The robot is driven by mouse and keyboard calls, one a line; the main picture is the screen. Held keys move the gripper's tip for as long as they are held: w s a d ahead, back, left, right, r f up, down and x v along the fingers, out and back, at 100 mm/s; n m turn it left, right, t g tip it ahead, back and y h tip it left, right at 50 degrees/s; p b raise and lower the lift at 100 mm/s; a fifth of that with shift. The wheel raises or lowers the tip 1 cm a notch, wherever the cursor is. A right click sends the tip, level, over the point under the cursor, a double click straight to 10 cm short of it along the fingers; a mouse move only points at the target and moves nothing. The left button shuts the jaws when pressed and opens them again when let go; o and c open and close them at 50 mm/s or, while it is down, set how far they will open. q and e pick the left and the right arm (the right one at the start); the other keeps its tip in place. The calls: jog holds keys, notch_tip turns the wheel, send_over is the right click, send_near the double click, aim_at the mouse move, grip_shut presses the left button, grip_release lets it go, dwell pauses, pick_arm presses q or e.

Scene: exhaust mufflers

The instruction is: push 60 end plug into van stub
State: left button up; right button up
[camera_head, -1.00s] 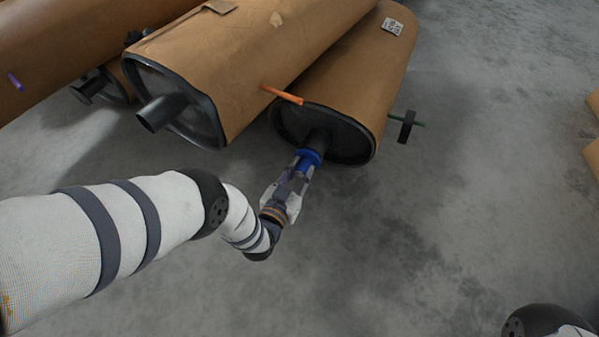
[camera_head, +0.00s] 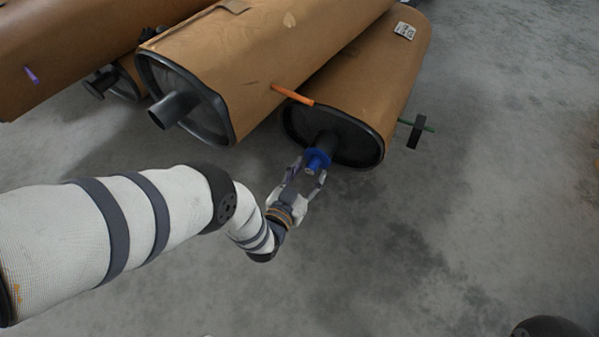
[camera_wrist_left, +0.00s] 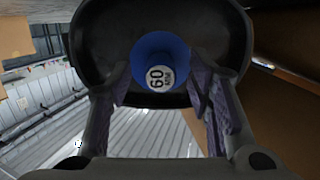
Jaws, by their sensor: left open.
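The blue end plug (camera_head: 317,160) sits at the mouth of the dark stub (camera_head: 327,141) on the front of the right-hand muffler (camera_head: 365,110). In the left wrist view the plug (camera_wrist_left: 160,60) faces me, with "60" on its white label. How deep it sits in the stub I cannot tell. My left gripper (camera_head: 306,176) is open, its fingers apart on both sides of the plug's near end. In the left wrist view the fingers (camera_wrist_left: 160,92) stand clear of the plug. My right gripper is out of view.
A larger wrapped muffler (camera_head: 250,60) with an open stub (camera_head: 172,110) lies to the left. An orange strip (camera_head: 292,95) sticks out between the two. A green rod with a black piece (camera_head: 417,131) juts out at the right. The concrete floor in front is free.

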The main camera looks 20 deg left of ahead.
pick_arm(q)
jog(key=s+r, duration=0.1)
jog(key=s, duration=0.9)
jog(key=shift+s+a+r, duration=0.2)
jog(key=shift+r, duration=0.2)
